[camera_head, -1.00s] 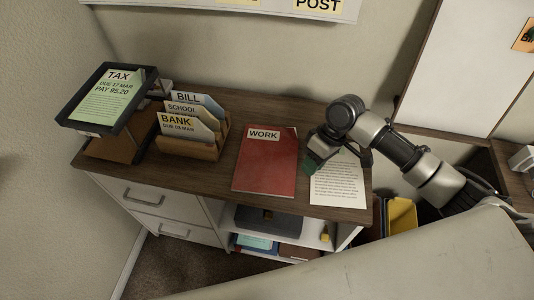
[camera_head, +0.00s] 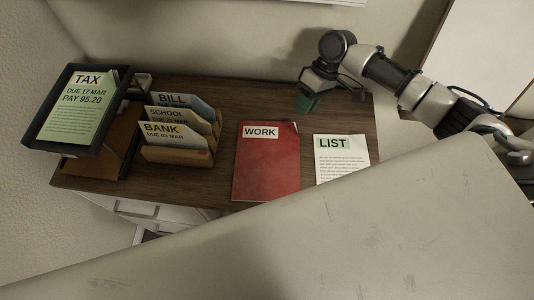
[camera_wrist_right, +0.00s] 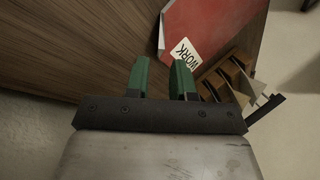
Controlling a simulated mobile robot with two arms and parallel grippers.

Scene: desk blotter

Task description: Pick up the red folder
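The red folder (camera_head: 267,170), labelled WORK, lies flat on the wooden cabinet top between the letter rack and the LIST sheet. In the right wrist view the folder (camera_wrist_right: 205,25) shows at the top, beyond the fingertips. My right gripper (camera_head: 308,103) is above the back of the cabinet top, behind and to the right of the folder, apart from it. In the right wrist view its two green fingers (camera_wrist_right: 161,72) stand apart with nothing between them. My left gripper is not in view.
A wooden rack (camera_head: 180,157) holds envelopes marked BILL, SCHOOL and BANK, left of the folder. The LIST sheet (camera_head: 341,170) lies right of the folder. A large pale surface (camera_head: 330,250) covers the foreground.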

